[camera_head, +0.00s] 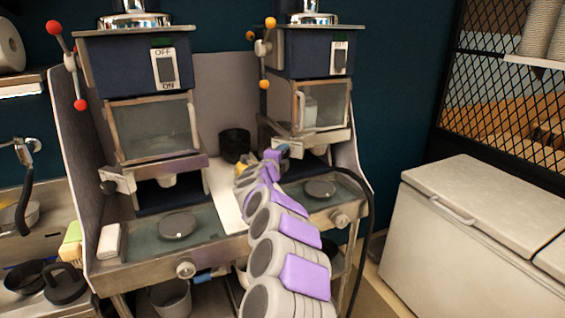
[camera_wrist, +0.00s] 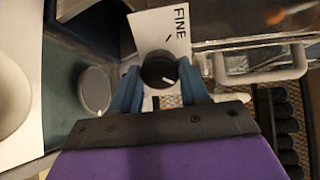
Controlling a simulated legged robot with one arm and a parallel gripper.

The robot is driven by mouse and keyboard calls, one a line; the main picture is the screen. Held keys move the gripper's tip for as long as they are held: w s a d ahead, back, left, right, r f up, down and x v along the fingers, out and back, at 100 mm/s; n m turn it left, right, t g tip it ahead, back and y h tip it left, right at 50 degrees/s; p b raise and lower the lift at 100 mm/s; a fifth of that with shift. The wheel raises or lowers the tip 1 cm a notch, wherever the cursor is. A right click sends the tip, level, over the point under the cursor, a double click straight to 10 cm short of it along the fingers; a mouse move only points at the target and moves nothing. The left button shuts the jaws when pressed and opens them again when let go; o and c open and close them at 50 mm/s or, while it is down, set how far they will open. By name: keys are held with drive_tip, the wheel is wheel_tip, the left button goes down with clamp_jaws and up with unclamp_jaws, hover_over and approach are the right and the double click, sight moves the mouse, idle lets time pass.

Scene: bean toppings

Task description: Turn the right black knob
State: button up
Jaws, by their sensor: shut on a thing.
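The right black knob (camera_wrist: 158,70) shows in the wrist view in front of a white plate (camera_wrist: 160,28) marked FINE. Its white pointer line slants down to the right. My gripper (camera_wrist: 159,78) has its two blue fingers on either side of the knob and is shut on it. In the head view my gripper (camera_head: 281,150) is at the right machine, below its clear-fronted box; the knob itself is hidden there. The left machine (camera_head: 140,65) has its own black knob (camera_head: 108,187) on its left side, apart from my gripper.
My arm crosses in front of the right machine (camera_head: 310,50). A black cup (camera_head: 235,145) stands between the machines. A round disc (camera_head: 178,225) lies on the left tray. A white chest (camera_head: 470,245) stands at the right. A metal handle (camera_wrist: 265,75) is close to my right finger.

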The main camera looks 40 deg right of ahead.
drive_tip(key=shift+s+f+m+b, duration=0.1)
drive_tip(key=shift+f+m+b, duration=0.4)
drive_tip(key=shift+m, duration=0.3)
drive_tip(key=o, duration=0.7)
drive_tip(key=shift+r, duration=0.1)
drive_tip(key=o, duration=0.3)
drive_tip(key=shift+d+r, duration=0.1)
drive_tip(key=shift+r, duration=0.05)
drive_tip(key=shift+o, duration=0.2)
drive_tip(key=p+v, duration=0.2)
drive_tip(key=v, duration=1.5)
drive_tip(key=shift+s, duration=0.1)
